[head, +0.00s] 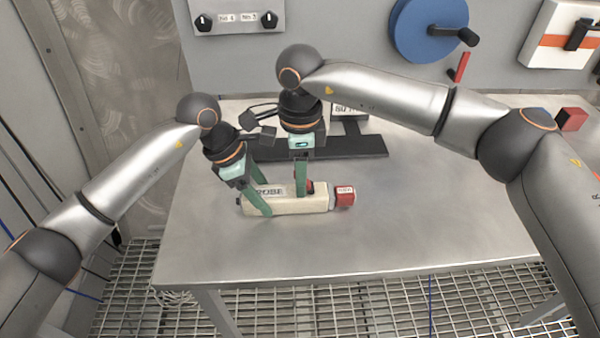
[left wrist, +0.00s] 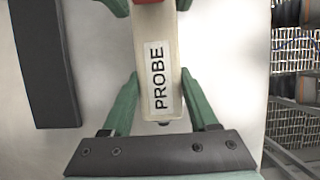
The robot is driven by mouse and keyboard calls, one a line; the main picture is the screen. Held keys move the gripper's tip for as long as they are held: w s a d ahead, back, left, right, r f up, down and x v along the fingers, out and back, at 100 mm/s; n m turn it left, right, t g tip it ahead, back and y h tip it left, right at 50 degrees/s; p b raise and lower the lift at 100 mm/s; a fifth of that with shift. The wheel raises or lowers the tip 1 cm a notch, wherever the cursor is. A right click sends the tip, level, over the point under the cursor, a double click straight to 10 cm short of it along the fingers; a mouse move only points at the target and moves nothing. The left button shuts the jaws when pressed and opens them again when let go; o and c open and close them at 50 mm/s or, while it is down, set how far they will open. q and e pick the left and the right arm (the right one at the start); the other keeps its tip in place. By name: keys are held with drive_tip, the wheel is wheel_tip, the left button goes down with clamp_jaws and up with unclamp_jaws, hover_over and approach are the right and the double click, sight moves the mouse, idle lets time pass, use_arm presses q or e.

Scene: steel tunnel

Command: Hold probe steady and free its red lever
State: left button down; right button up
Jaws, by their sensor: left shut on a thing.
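The probe (head: 285,205) is a cream block with a PROBE label, lying on the steel table with a red end cap (head: 345,196) at its right. My left gripper (head: 258,201) is shut on the probe's left end. In the left wrist view, its green fingers touch both sides of the probe (left wrist: 172,112). The red lever (head: 310,187) shows on top of the probe, partly hidden by a finger of my right gripper (head: 301,190). That gripper points down at the lever. Its green fingers stand apart at the top of the left wrist view, either side of a red part.
The steel table (head: 400,225) is clear in front and to the right. A dark flat base (head: 350,148) with a small sign lies behind the probe. A red block (head: 572,119) is at the back right. A blue wheel (head: 428,30) and a knob panel (head: 237,17) are on the wall.

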clamp_jaws()
drive_tip(key=shift+d, duration=0.1)
idle(0.4)
drive_tip(key=y, duration=0.1)
drive_tip(key=d+y, duration=0.1)
drive_tip(key=y, duration=0.1)
drive_tip(key=shift+d+r, duration=0.1)
drive_tip(key=shift+r, duration=0.05)
drive_tip(key=y, duration=0.2)
drive_tip(key=d+y, duration=0.1)
drive_tip(key=shift+d+y, duration=0.1)
drive_tip(key=shift+y, duration=0.3)
drive_tip(key=y, duration=0.1)
drive_tip(key=d+y, duration=0.1)
drive_tip(key=y, duration=0.1)
drive_tip(key=shift+d+y, duration=0.1)
drive_tip(key=shift+y, duration=0.2)
drive_tip(key=shift+d+f+y, duration=0.2)
drive_tip(key=shift+d+y, duration=0.05)
drive_tip(key=shift+y, duration=0.65)
drive_tip(key=shift+d+f+y, duration=0.15)
drive_tip(key=shift+d+y, duration=0.05)
drive_tip(key=shift+y, duration=0.7)
